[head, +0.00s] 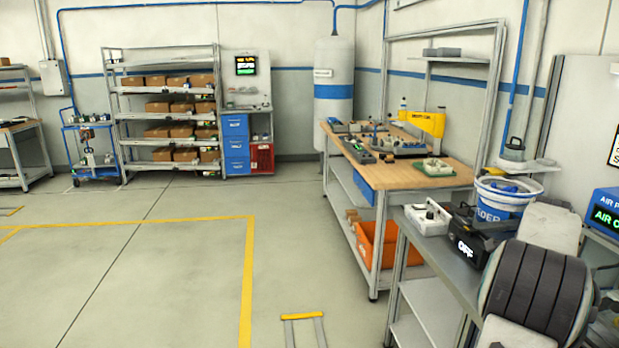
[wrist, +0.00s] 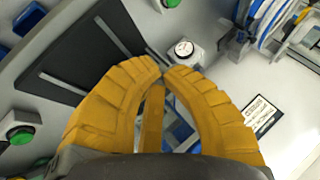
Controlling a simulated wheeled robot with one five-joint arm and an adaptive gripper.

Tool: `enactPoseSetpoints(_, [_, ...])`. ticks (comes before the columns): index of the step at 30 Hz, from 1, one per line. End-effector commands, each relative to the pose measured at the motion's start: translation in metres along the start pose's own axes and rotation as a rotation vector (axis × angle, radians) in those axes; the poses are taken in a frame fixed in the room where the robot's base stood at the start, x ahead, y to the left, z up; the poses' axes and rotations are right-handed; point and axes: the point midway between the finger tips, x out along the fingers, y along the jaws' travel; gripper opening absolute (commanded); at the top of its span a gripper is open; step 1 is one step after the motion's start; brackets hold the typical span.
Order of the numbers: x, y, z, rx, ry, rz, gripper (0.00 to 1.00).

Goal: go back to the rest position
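My gripper (wrist: 163,70) shows in the wrist view with its two ribbed yellow fingers curved together. The fingertips meet or nearly meet, and I see nothing held between them. Just beyond the tips is a small grey box with a round white-faced part (wrist: 184,48). In the head view a dark ribbed part of what looks like my own arm fills the lower right, and the fingers are not visible there.
Behind is a wooden workbench (head: 385,176). A carton shelf (head: 163,93) stands far left. The floor at left is clear.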

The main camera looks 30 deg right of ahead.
Motion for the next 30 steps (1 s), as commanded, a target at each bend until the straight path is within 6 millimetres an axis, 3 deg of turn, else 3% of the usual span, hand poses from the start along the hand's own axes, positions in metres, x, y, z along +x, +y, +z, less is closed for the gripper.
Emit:
enactPoseSetpoints(5, [0.021,0.078,0.059,-0.381,-0.196,0.176,0.0])
enactPoseSetpoints(8, [0.009,0.128,0.097,-0.585,-0.344,0.249,0.0])
enactPoseSetpoints(12, [-0.035,0.17,0.157,-0.835,-0.524,0.272,0.0])
enactPoseSetpoints(18, [-0.121,0.207,0.251,-1.151,-0.697,0.228,0.0])
enactPoseSetpoints(21, [-0.161,0.224,0.288,-1.274,-0.731,0.19,0.0])
enactPoseSetpoints(25, [-0.203,0.244,0.322,-1.44,-0.737,0.104,0.0])
enactPoseSetpoints(30, [-0.244,0.253,0.351,-1.637,-0.701,-0.06,0.0])
